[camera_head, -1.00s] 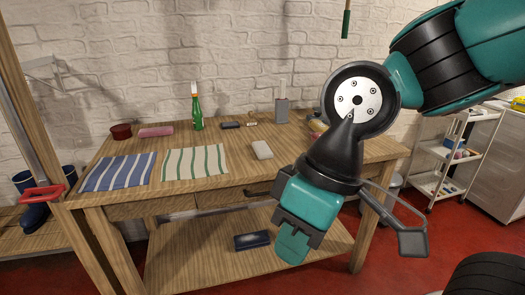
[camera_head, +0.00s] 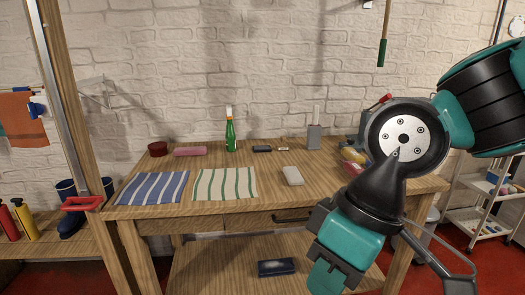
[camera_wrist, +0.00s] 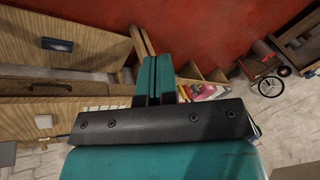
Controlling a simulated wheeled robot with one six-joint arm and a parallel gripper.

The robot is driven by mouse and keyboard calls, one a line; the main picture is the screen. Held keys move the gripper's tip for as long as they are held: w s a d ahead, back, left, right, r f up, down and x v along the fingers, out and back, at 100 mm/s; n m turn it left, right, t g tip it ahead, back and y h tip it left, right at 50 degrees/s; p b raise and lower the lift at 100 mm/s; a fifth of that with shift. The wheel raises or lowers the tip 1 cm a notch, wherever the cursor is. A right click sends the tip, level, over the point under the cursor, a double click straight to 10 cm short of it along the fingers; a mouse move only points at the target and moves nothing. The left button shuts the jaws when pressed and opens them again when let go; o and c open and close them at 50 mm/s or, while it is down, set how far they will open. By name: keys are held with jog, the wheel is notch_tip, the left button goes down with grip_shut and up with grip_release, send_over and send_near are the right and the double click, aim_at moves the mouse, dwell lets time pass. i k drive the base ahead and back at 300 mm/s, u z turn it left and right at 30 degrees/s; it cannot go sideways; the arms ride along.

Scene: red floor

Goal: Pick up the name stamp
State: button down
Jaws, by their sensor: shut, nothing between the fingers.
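I cannot tell for sure which object is the name stamp. A small pale item (camera_head: 283,148) lies at the back of the wooden table (camera_head: 220,214), beside a small dark blue item (camera_head: 262,149). A whitish block (camera_head: 292,175) lies nearer the front edge. A dark blue box with a grey patch (camera_head: 276,267) lies on the lower shelf and shows in the wrist view (camera_wrist: 57,44). My gripper (camera_head: 328,280) is in front of the table's right part, pointing down, apart from these objects. In the wrist view its teal fingers (camera_wrist: 153,80) are together and empty.
Striped blue (camera_head: 152,188) and green (camera_head: 225,184) cloths cover the table's left front. A green bottle (camera_head: 230,135), pink block (camera_head: 190,151), dark red bowl (camera_head: 157,148) and grey box (camera_head: 314,137) stand at the back. A white cart (camera_head: 480,215) stands to the right.

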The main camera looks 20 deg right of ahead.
aim_at(282, 147)
jog(key=z, duration=0.65)
jog(key=i, duration=1.25)
jog(key=u, duration=0.55)
jog(key=i, duration=0.65)
jog(key=u, duration=0.7)
